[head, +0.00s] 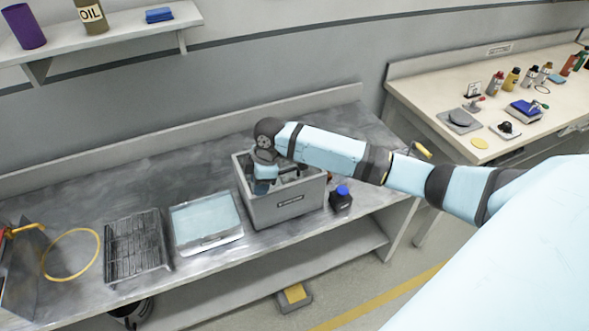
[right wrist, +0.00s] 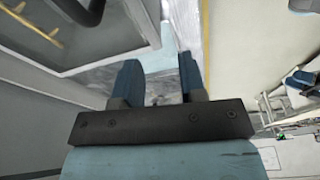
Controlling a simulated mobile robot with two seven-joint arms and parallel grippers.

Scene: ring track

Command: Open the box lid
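A grey box (head: 290,208) with a small dark label stands on the workbench in the head view. Its top looks open, with items inside partly hidden by my right arm; I cannot make out a lid on it. My right gripper (head: 264,186) points down at the left part of the box opening. In the right wrist view the right gripper (right wrist: 161,82) has its two blue fingers apart, with nothing clearly held between them. A grey wall, apparently the box's (right wrist: 140,22), lies just beyond the fingertips. My left gripper is out of view.
Left of the box are a shallow light-blue tray (head: 206,221), a dark rack (head: 136,246) and a yellow ring (head: 70,254). A dark bottle with a blue cap (head: 341,197) stands close on the right. A second bench (head: 450,95) is farther right.

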